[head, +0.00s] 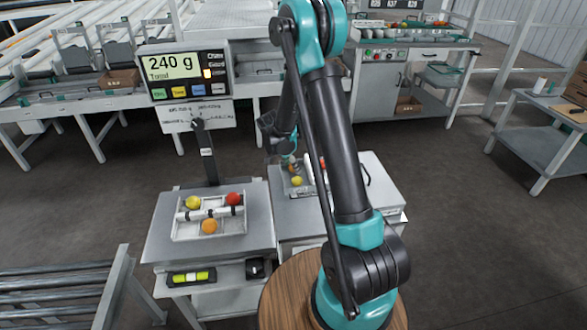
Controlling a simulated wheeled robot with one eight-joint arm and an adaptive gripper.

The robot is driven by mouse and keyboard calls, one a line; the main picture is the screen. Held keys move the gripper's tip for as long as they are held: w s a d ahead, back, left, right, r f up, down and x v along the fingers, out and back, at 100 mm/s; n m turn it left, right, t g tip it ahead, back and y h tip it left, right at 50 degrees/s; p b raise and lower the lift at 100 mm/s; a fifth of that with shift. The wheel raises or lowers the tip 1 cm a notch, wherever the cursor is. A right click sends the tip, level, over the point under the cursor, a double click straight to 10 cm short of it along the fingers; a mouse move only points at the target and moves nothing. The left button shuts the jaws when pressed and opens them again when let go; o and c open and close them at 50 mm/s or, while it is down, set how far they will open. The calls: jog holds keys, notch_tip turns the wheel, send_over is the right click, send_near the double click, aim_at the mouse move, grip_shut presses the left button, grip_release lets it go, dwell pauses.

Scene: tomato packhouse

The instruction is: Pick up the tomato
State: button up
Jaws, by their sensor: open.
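A white tray (181,232) on the left stand holds a yellow tomato (193,202), a red tomato (233,198) and an orange tomato (209,226). A second tray on the right stand is partly hidden by my arm; a yellow tomato (297,181) shows in it, with a bit of red near the arm. My gripper (289,165) is small and partly hidden, pointing down over the back left of the second tray. It is open. I cannot tell which tomato lies under it or whether it touches one.
A scale display (185,73) reading 240 g stands on a post behind the left tray. The right stand's top (380,185) is bare at its right side. A roller conveyor (60,295) is at lower left. Sorting machinery lines the back; a side table (545,120) stands at right.

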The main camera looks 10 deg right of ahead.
jog(key=c, duration=0.5)
jog(key=shift+o, duration=0.2)
